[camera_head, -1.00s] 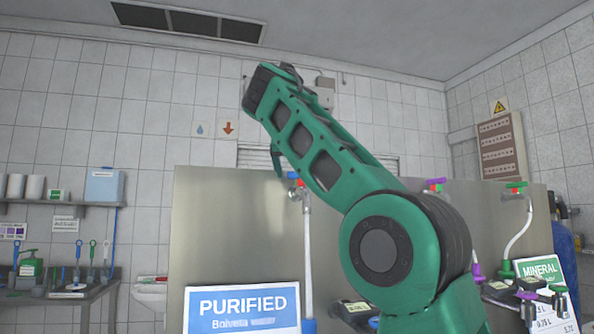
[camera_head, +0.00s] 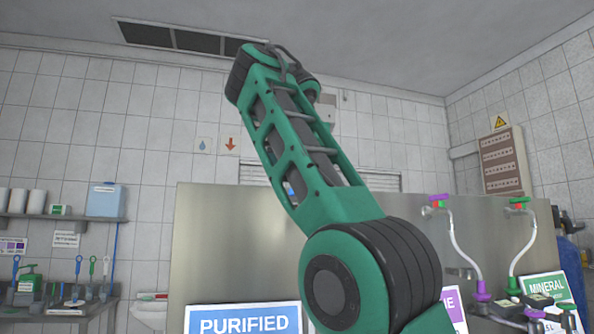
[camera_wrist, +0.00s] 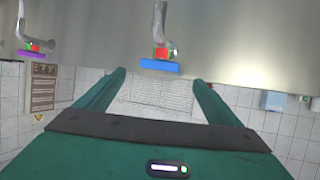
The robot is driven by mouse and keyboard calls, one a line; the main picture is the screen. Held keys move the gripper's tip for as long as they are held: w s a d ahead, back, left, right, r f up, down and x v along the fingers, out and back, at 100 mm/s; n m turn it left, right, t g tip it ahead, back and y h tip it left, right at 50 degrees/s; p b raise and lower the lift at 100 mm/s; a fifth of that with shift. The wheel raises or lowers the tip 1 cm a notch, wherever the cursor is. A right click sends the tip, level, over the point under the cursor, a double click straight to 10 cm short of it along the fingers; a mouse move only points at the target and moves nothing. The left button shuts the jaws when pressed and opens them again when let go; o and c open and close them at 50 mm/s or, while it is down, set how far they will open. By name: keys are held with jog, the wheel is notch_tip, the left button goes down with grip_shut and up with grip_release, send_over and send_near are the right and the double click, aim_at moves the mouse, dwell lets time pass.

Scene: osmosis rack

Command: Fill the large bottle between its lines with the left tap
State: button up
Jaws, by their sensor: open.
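The left tap (camera_wrist: 160,66), with a blue and red handle on a metal spout, hangs upside down at the top middle of the wrist view. My gripper (camera_wrist: 157,80) is open, and its two green fingers show on either side of the tap handle in the picture. The gap in depth between them is hard to judge, and nothing is between the jaws. In the head view my arm hides most of the left tap, and my gripper is out of sight. The large bottle is not seen in either view.
A steel panel (camera_head: 225,240) carries the taps. The purple tap (camera_head: 438,203) and the green tap (camera_head: 518,204) with pale hoses stand to the right. A PURIFIED sign (camera_head: 243,320) is low in front. A shelf (camera_head: 60,217) and side table are at left.

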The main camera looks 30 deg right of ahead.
jog(key=shift+v, duration=1.1)
dwell(6.9)
